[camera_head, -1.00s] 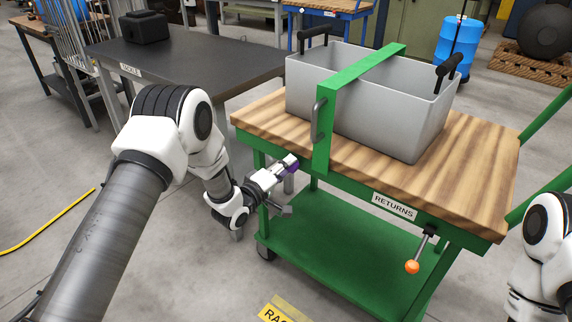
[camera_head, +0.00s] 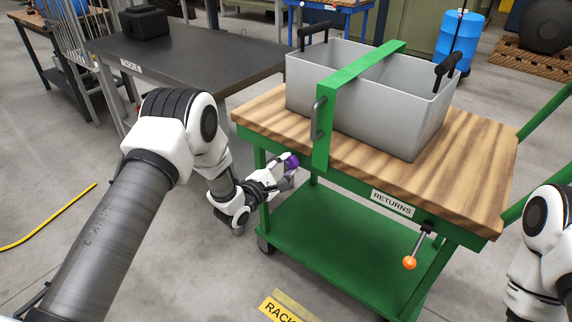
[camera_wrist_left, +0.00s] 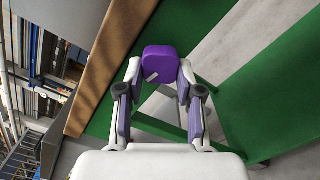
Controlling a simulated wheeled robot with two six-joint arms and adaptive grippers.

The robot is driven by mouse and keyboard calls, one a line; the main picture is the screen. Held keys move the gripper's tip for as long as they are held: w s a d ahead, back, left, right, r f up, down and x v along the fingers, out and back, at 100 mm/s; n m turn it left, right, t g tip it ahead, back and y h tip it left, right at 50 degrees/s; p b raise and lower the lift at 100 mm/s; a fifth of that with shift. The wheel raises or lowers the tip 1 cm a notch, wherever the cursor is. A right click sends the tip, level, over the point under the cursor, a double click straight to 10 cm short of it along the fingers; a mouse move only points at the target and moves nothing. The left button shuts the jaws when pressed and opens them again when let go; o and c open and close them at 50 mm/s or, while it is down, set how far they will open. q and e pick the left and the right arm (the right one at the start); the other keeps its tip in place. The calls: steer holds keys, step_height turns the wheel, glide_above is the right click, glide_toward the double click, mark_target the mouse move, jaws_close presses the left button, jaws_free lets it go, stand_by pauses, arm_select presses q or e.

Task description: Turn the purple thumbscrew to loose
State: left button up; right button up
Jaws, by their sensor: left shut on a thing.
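The purple thumbscrew (camera_head: 292,160) is at the left edge of the green cart, beside the lower end of the green strap bar (camera_head: 322,130). In the left wrist view the thumbscrew (camera_wrist_left: 160,62) is a rounded purple block with a small pale mark on its face. My left gripper (camera_head: 286,168) is shut on it. In the left wrist view one finger of my left gripper (camera_wrist_left: 160,76) sits on each side of the thumbscrew. The right arm shows only partly at the right edge of the head view, and its gripper is out of sight.
A grey bin (camera_head: 400,120) stands on the cart's wooden top (camera_head: 475,150) under the green bar. An orange-knobbed lever (camera_head: 409,262) hangs below the RETURNS label (camera_head: 392,203). A dark table (camera_head: 215,70) stands behind my left arm. The floor at left is mostly clear.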

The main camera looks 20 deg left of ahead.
arm_select(q)
steer(key=shift+n, duration=0.6)
steer(key=o, duration=1.2)
steer(key=shift+c, duration=0.2)
steer(key=v, duration=1.2)
